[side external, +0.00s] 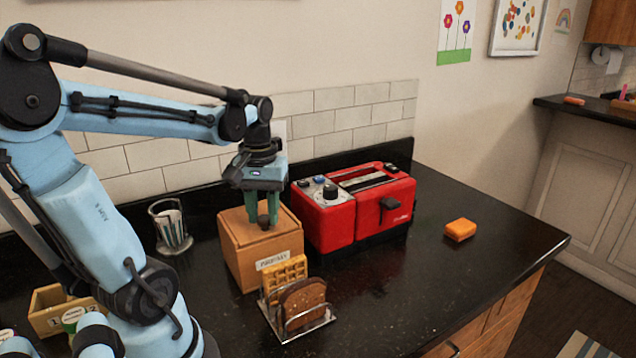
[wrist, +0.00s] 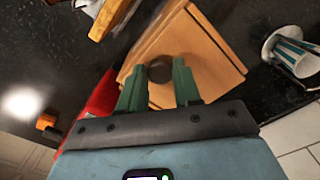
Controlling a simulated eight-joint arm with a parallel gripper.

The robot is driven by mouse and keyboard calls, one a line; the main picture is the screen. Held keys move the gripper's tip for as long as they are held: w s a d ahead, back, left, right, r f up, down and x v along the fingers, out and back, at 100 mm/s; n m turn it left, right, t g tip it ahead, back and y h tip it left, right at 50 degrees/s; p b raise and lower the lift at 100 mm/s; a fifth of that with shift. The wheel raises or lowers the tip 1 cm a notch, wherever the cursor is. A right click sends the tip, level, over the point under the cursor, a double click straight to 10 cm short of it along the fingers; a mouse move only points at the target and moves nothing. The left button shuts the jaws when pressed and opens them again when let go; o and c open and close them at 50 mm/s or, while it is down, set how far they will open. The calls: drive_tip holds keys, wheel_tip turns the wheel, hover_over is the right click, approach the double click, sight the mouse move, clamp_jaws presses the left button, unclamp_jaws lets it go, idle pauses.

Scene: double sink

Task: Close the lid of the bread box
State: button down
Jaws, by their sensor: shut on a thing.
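The bread box (side external: 245,258) is a light wooden box with a paper label on its front, standing on the black counter. Its flat wooden lid (side external: 285,222) lies over the top; I cannot tell whether any gap is left beneath it. My gripper (side external: 264,218) points down over the lid. In the wrist view, my gripper's green fingers (wrist: 160,88) stand on either side of the lid's round dark knob (wrist: 160,69) and are shut on it. The fingers hide most of the knob in the side view.
A red toaster (side external: 325,222) stands close to the box's right. A wire rack (side external: 305,325) with bread and a waffle is just in front. A glass holder (side external: 171,235) is at left, a small wooden crate (side external: 45,318) farther left, and an orange block (side external: 460,230) at right.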

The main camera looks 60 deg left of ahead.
drive_tip(key=shift+d, duration=0.55)
drive_tip(key=c, duration=0.8)
unclamp_jaws()
drive_tip(key=shift+a+r, duration=0.1)
wheel_tip(320, 180, up, 12)
drive_tip(key=w+d+f+m+t, duration=0.1)
drive_tip(key=d+f+m+t, duration=0.1)
drive_tip(key=d+f+m, duration=0.1)
drive_tip(key=w+d+f+m+t, duration=0.2)
drive_tip(key=d+f+m, duration=0.1)
drive_tip(key=d+f, duration=0.2)
drive_tip(key=w+d+f+m+t, duration=0.2)
drive_tip(key=d+f+m+t, duration=0.1)
drive_tip(key=d, duration=0.3)
drive_tip(key=shift+w+d+f+m, duration=0.25)
drive_tip(key=shift+f+m, duration=0.3)
drive_tip(key=shift+m, duration=0.05)
